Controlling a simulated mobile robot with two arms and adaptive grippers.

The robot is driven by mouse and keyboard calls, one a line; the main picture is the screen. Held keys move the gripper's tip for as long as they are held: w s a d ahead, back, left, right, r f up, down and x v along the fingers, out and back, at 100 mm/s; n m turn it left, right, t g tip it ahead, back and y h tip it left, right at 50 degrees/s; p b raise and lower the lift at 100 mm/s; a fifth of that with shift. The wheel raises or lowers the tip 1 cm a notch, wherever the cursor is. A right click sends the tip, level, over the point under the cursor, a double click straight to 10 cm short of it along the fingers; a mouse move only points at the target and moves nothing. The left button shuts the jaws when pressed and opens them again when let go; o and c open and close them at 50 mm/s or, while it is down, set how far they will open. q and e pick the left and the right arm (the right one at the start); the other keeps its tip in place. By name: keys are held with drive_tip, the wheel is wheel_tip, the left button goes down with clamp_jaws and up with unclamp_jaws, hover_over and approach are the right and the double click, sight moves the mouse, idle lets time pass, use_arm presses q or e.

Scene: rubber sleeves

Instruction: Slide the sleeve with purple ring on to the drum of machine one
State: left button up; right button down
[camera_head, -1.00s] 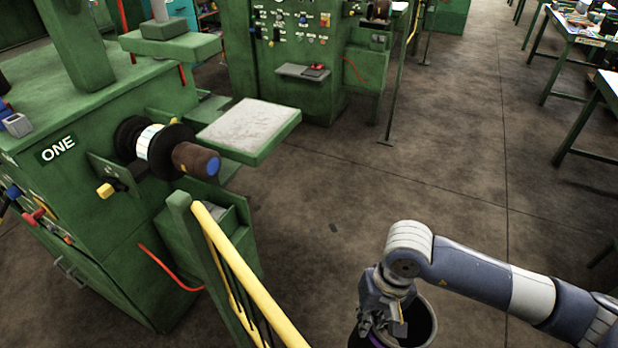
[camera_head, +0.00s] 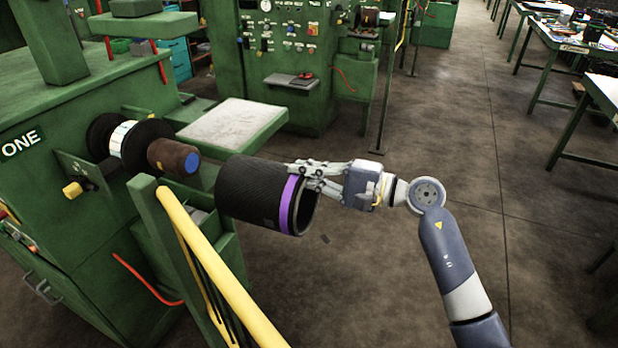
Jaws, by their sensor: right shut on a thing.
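The black sleeve with the purple ring (camera_head: 252,190) is held in the air, lying roughly on its side, its ringed open end to the right. My right gripper (camera_head: 305,178) is shut on the rim at that end. Machine one (camera_head: 60,105) is the green machine at the left, marked "ONE". Its drum (camera_head: 172,157) is a brown roller with a blue end, sticking out toward the sleeve. The sleeve's far end is to the right of and slightly below the drum's blue end, apart from it in the picture. My left gripper is not in view.
A yellow handrail (camera_head: 215,265) on a green post stands in front of the machine, just below the sleeve. A flat green-edged shelf (camera_head: 232,127) lies behind the drum. Another green machine (camera_head: 290,50) stands at the back. The floor to the right is clear, with tables beyond.

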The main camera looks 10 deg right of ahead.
sight(262, 159)
drive_tip(key=shift+w+d+r, duration=0.25)
drive_tip(key=shift+w+d, duration=0.1)
drive_tip(key=shift+d, duration=0.05)
drive_tip(key=shift+w+r+t, duration=0.1)
drive_tip(key=shift+w+t, duration=0.1)
drive_tip(key=shift+t, duration=0.2)
drive_tip(key=shift+w+a+r+p, duration=0.1)
drive_tip(key=shift+w+a+p, duration=0.1)
drive_tip(key=shift+p, duration=0.1)
drive_tip(key=p+x, duration=0.2)
drive_tip(key=x, duration=0.6)
drive_tip(key=shift+a, duration=0.25)
drive_tip(key=shift+p+x, duration=0.35)
drive_tip(key=shift+x, duration=0.55)
